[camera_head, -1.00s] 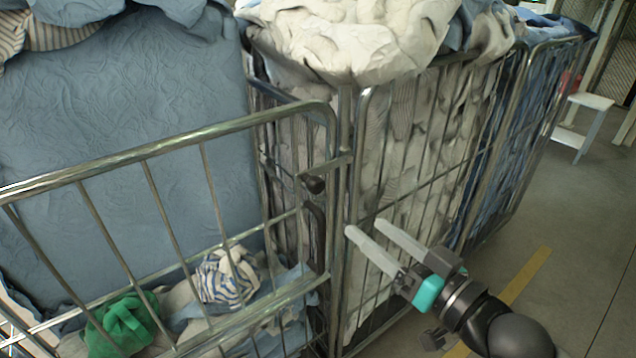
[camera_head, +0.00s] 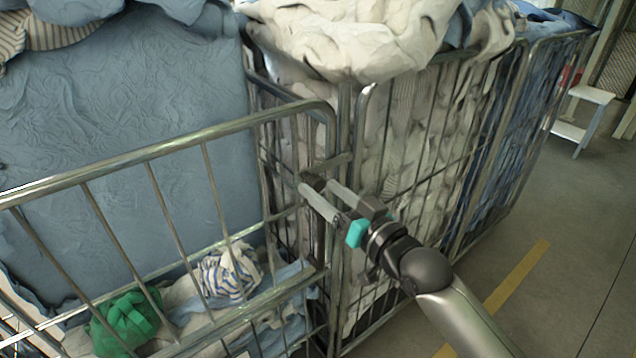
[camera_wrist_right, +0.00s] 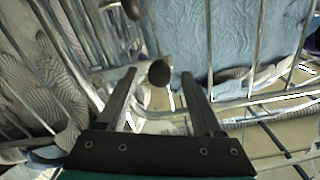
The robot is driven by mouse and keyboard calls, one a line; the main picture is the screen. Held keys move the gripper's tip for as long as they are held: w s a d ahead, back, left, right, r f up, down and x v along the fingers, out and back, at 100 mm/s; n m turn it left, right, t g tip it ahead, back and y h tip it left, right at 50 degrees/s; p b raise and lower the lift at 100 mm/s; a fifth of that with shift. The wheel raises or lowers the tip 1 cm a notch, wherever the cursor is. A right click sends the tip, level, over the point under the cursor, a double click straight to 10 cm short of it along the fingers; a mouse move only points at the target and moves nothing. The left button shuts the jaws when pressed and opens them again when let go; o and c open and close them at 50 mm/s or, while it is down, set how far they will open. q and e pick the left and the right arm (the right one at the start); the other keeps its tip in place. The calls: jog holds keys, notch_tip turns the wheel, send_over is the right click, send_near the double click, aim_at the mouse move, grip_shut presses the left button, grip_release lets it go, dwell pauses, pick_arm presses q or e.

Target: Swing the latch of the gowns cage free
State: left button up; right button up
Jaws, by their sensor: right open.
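The latch (camera_head: 336,162) is a metal bar with a dark knob at the right end of the near cage's front gate (camera_head: 160,150), by the corner post. My right gripper (camera_head: 316,186) is at the latch, its two pale fingers apart, partly covering the knob in the head view. In the right wrist view the dark rounded knob (camera_wrist_right: 159,73) shows between the open fingertips (camera_wrist_right: 158,80); I cannot tell whether they touch it. No sign tells me for sure which cage holds gowns. My left gripper is not in view.
Open floor (camera_head: 570,270) lies to the right, with a white stool (camera_head: 585,115).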

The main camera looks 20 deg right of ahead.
jog(key=shift+x, duration=1.1)
grip_shut()
dwell(0.8)
